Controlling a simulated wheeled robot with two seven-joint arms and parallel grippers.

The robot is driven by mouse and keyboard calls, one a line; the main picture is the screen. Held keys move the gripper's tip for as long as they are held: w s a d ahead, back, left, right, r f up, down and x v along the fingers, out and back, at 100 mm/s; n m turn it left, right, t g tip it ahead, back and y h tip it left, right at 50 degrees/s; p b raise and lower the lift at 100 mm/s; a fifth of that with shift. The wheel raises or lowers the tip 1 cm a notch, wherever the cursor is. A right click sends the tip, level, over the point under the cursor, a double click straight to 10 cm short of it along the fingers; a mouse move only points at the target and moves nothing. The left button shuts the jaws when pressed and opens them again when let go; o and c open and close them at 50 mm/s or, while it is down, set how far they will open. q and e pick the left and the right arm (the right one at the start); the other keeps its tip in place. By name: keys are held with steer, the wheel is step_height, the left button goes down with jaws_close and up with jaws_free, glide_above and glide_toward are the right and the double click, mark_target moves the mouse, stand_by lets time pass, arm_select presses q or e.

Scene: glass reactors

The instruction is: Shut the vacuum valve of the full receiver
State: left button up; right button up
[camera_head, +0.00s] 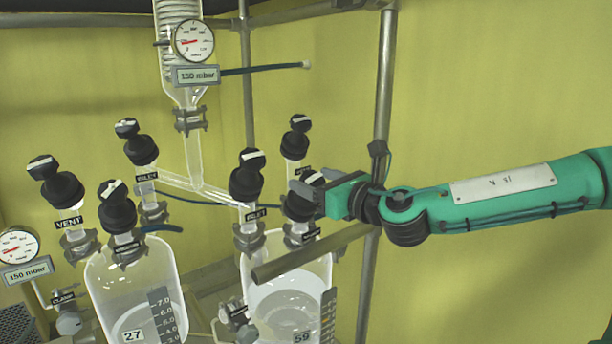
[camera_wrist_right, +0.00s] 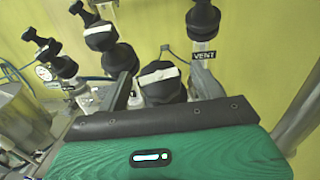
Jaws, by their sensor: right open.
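The right-hand glass receiver (camera_head: 257,277), tagged 59, holds pale liquid. The left-hand receiver (camera_head: 100,275), tagged 27, also holds liquid, with a lower-looking surface. My right gripper (camera_head: 307,197) is at the front-right black valve knob (camera_head: 300,208) of receiver 59. In the right wrist view, its open jaws (camera_wrist_right: 163,82) stand on either side of this knob (camera_wrist_right: 163,92), which has a white bar on top. Contact cannot be told. This valve's label is too small to read in the head view. My left gripper is out of view.
Close by are receiver 59's inlet valve (camera_head: 247,180) and back valve (camera_head: 296,143); the wrist view shows a VENT-labelled valve (camera_wrist_right: 202,22). A vertical post (camera_head: 384,80) stands behind my right wrist.

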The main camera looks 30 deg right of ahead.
mark_target(306, 177)
steer(key=shift+w+a, duration=0.15)
steer(key=shift+w, duration=0.65)
steer(key=shift+w+a, duration=0.15)
steer(key=shift+w, duration=0.65)
